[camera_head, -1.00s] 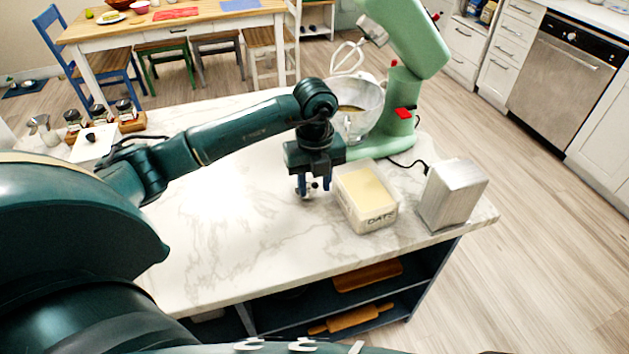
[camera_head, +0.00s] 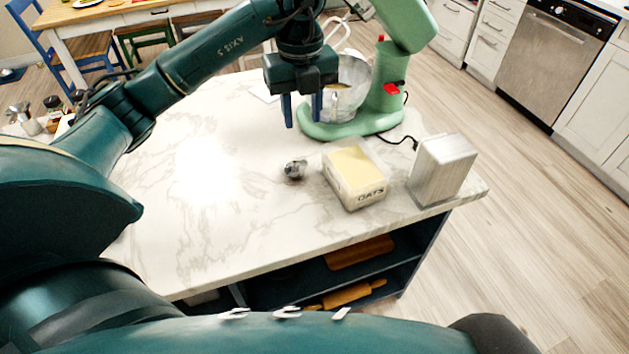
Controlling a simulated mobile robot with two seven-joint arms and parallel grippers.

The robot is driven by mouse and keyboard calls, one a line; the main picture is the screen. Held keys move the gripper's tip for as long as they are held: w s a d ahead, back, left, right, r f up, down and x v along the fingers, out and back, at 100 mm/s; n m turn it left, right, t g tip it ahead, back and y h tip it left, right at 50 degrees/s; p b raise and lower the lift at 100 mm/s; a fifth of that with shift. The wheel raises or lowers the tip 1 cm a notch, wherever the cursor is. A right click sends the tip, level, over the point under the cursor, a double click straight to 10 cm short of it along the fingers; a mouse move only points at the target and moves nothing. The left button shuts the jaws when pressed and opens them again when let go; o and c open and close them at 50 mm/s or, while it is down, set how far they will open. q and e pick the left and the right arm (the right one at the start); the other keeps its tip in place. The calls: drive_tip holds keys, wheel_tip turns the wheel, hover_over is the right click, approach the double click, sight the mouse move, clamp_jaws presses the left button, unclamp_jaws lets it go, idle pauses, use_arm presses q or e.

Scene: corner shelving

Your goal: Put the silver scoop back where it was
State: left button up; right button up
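The silver scoop (camera_head: 295,169) is a small, shiny, dark-grey shape lying on the marble counter (camera_head: 235,225), just left of the oats box (camera_head: 355,178). My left gripper (camera_head: 302,117) is above and beyond the scoop, in front of the green mixer. Its two blue fingers point down and stand apart with nothing between them. The scoop is clear of the fingers. My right gripper is not in view.
The green stand mixer (camera_head: 405,25) with its metal bowl (camera_head: 351,92) stands behind the oats box. A silver canister (camera_head: 442,169) stands to the right, near the counter's edge. Small jars stand at the far left. The counter's middle and front are clear.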

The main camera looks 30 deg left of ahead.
use_arm(q)
drive_tip(key=s+d+f+m+g+h, duration=0.1)
drive_tip(key=s+d+f+m+h, duration=0.15)
drive_tip(key=d, duration=0.35)
drive_tip(key=s+d+f+m+g+h, duration=0.1)
drive_tip(key=d+f+h, duration=0.2)
drive_tip(key=d, duration=0.3)
drive_tip(key=s+d+r+n+t+h, duration=0.2)
drive_tip(key=s+d+r+h, duration=0.1)
drive_tip(key=d+h, duration=0.45)
drive_tip(key=s+d+r+n+t+h, duration=0.1)
drive_tip(key=s+d+r+t+h, duration=0.1)
drive_tip(key=d+h, duration=0.5)
drive_tip(key=w+a+f+n+t+y, duration=0.3)
drive_tip(key=a+f+n+t+y, duration=0.6)
drive_tip(key=n+t, duration=0.75)
drive_tip(key=s+a+f+n+g+y, duration=0.2)
drive_tip(key=s+f, duration=0.3)
drive_tip(key=f, duration=0.3)
drive_tip(key=s+a+f+n+g+y, duration=0.2)
drive_tip(key=s+f+n+g+y, duration=0.3)
drive_tip(key=f, duration=0.3)
drive_tip(key=shift+s, duration=0.45)
drive_tip(key=shift+g, duration=0.25)
